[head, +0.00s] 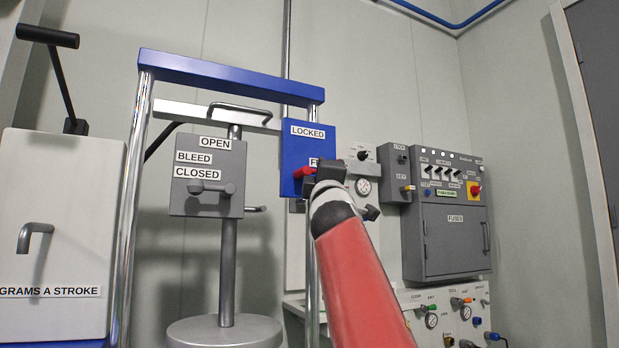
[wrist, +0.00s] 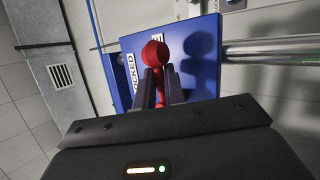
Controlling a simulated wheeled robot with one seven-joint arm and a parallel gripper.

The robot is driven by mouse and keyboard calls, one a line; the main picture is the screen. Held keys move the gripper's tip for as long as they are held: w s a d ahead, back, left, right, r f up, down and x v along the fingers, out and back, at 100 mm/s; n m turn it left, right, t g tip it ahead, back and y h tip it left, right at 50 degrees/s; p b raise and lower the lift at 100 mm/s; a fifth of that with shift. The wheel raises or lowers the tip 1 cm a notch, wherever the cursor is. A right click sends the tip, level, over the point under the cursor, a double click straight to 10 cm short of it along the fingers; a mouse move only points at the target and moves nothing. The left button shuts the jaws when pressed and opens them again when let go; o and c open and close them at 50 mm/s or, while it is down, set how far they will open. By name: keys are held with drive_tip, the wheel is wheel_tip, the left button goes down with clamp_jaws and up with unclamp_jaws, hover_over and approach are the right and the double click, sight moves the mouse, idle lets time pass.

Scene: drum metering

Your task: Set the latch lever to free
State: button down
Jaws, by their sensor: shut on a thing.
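The blue latch plate (head: 303,150) hangs on the right post of the frame, with a LOCKED label at its top and a partly hidden label, starting with F, lower down. The red latch lever (head: 303,172) shows low on the plate, beside that lower label. In the wrist view the lever's round red knob (wrist: 155,52) stands out beyond my two dark fingers. My gripper (wrist: 159,88) is shut on the lever's shaft just below the knob. In the head view my gripper (head: 322,176) covers part of the lower label and most of the lever.
A valve box (head: 205,178) marked OPEN, BLEED, CLOSED stands left of the plate. A grey fuse cabinet (head: 452,240) is on the wall at right. The blue crossbar (head: 225,80) and chrome posts frame the space around the plate.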

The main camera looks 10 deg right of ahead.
drive_tip(key=shift+s+d+f+m+g+h, duration=0.15)
drive_tip(key=shift+d+m+g+h, duration=0.1)
drive_tip(key=shift+m+h, duration=0.3)
drive_tip(key=shift+d+f+m+g+h, duration=0.1)
drive_tip(key=shift+d+m+g+h, duration=0.1)
drive_tip(key=shift+m+h, duration=0.3)
drive_tip(key=shift+f+m+b, duration=0.1)
drive_tip(key=shift+m+b, duration=0.2)
drive_tip(key=shift+m, duration=0.05)
drive_tip(key=c, duration=1.7)
unclamp_jaws()
drive_tip(key=shift+c, duration=0.2)
drive_tip(key=shift+o, duration=1.2)
drive_tip(key=shift+d, duration=0.3)
drive_tip(key=shift+a, duration=0.1)
drive_tip(key=shift+a, duration=0.1)
